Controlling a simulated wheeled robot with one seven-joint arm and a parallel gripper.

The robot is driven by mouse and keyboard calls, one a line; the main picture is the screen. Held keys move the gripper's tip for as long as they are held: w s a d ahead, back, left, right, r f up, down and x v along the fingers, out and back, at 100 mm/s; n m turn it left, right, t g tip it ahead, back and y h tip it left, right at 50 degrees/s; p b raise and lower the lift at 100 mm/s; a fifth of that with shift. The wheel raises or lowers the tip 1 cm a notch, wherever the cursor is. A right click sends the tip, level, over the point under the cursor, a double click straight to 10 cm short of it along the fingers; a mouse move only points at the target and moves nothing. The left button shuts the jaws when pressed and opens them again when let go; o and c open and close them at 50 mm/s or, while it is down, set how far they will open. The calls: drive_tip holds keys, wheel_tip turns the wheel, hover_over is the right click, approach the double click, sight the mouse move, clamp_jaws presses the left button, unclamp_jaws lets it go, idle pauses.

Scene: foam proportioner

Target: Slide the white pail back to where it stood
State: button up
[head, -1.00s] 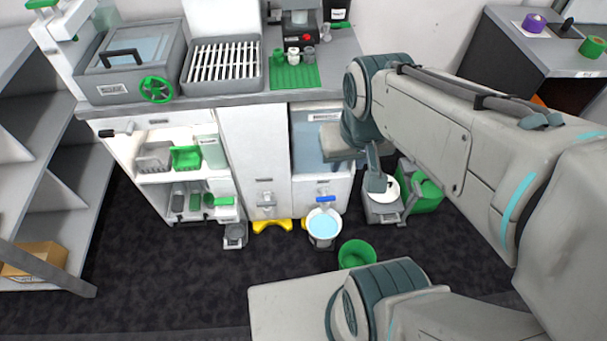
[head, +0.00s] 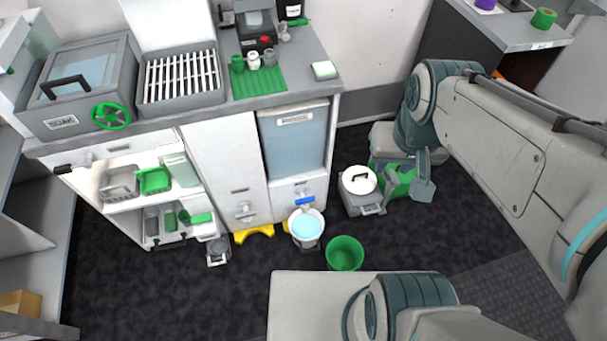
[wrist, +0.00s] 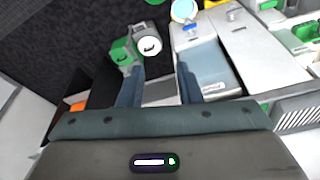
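The white pail (head: 306,228), holding light blue liquid, stands upright on the dark floor in front of the cabinet, below the blue-handled tap (head: 304,200). It also shows at the top edge of the wrist view (wrist: 184,10). My gripper (head: 408,188) is well to the right of the pail and touches nothing that I can see. In the wrist view its two fingers (wrist: 160,75) are spread apart with nothing between them.
A green bucket (head: 345,253) stands just right of and nearer than the pail. A yellow stand (head: 254,233) is to its left. Dark floor is open in front.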

drive_tip(key=shift+a, duration=0.1)
drive_tip(key=shift+f, duration=0.1)
drive_tip(key=w+a+f+n+h+b, duration=0.25)
drive_tip(key=w+f+b, duration=0.95)
drive_tip(key=f, duration=0.6)
drive_tip(key=n+g+y+b, duration=0.2)
drive_tip(key=n+b, duration=0.5)
drive_tip(key=b, duration=1.3)
hover_over(296, 240)
drive_tip(key=a, duration=0.1)
wheel_tip(296, 240, down, 59)
drive_tip(key=shift+s+a+r, duration=0.1)
drive_tip(key=shift+s+r, duration=0.05)
drive_tip(key=shift+s, duration=0.2)
drive_tip(key=f+b, duration=0.1)
drive_tip(key=f, duration=0.3)
drive_tip(key=f+b, duration=0.2)
drive_tip(key=f, duration=0.3)
drive_tip(key=w+d+f+b, duration=0.1)
drive_tip(key=f+b, duration=0.1)
drive_tip(key=f, duration=0.2)
drive_tip(key=shift+f, duration=0.35)
